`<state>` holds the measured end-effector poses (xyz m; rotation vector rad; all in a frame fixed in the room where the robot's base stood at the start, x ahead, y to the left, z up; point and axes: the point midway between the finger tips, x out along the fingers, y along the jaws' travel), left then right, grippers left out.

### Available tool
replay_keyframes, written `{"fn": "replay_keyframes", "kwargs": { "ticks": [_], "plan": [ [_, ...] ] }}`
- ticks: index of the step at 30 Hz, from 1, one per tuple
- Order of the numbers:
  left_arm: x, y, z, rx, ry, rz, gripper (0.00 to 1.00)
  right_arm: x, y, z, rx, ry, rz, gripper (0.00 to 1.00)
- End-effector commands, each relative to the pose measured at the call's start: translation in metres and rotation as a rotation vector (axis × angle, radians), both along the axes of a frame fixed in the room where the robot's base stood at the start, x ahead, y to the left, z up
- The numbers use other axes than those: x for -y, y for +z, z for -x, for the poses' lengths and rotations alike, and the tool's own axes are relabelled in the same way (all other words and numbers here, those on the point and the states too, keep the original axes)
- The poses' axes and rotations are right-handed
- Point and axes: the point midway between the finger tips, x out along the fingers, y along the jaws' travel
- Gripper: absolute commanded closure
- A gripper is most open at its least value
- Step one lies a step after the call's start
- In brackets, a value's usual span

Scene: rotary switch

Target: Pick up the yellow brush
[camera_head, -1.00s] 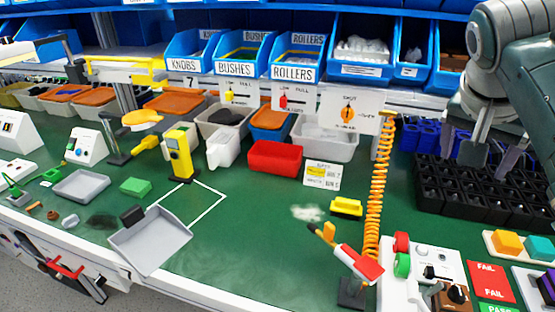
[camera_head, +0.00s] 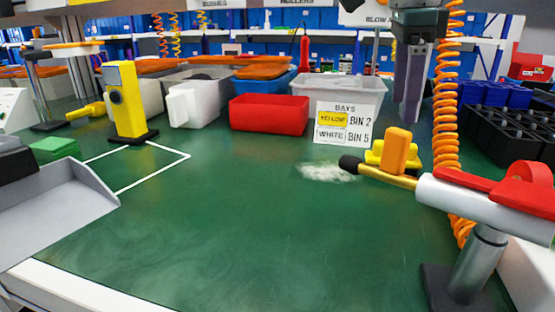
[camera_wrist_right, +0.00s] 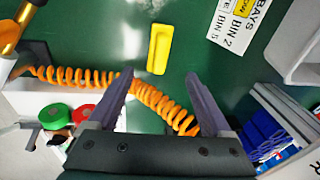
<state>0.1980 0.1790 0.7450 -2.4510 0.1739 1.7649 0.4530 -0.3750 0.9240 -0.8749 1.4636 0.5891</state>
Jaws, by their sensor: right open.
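The yellow brush (camera_head: 374,158) lies on the green bench top, partly hidden behind the orange trigger part of a white and red tool in the head view. In the right wrist view the brush (camera_wrist_right: 159,48) is fully visible, a yellow block lying ahead of the fingertips. My right gripper (camera_head: 408,112) hangs pointing down, above and slightly right of the brush in the picture. My left gripper is not in view.
The white and red tool (camera_head: 478,200) stands on a post in front of the brush. An orange coiled hose (camera_head: 446,120) hangs just right of my gripper. A bay sign (camera_head: 343,122) and red bin (camera_head: 268,113) stand behind. A grey dustpan (camera_head: 60,208) is at left.

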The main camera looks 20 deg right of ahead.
Motion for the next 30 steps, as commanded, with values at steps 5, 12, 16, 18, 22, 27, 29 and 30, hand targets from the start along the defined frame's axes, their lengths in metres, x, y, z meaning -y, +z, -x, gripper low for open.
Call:
{"fn": "replay_keyframes", "kwargs": {
  "ticks": [5,12,16,18,22,27,29,30],
  "plan": [
    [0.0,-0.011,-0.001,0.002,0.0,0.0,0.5,0.001,-0.024,-0.002,0.001,-0.005,-0.005,0.16],
    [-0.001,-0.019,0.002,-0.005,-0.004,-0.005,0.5,0.006,-0.049,-0.004,0.001,-0.004,-0.005,0.16],
    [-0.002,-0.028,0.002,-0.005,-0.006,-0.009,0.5,0.007,-0.068,-0.006,0.001,-0.003,-0.006,0.16],
    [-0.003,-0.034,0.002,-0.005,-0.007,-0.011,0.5,0.009,-0.08,-0.007,0.001,-0.003,-0.006,0.16],
    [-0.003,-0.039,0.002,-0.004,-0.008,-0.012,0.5,0.012,-0.095,-0.008,0.001,-0.003,-0.006,0.16],
    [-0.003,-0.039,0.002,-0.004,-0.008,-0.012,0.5,0.013,-0.098,-0.009,0.004,-0.004,-0.004,0.16],
    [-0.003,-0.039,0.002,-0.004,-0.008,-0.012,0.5,0.013,-0.098,-0.009,0.004,-0.004,-0.004,0.16],
    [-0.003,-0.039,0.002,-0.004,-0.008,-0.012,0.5,0.013,-0.098,-0.008,0.004,-0.004,-0.004,0.16]
  ]
}}
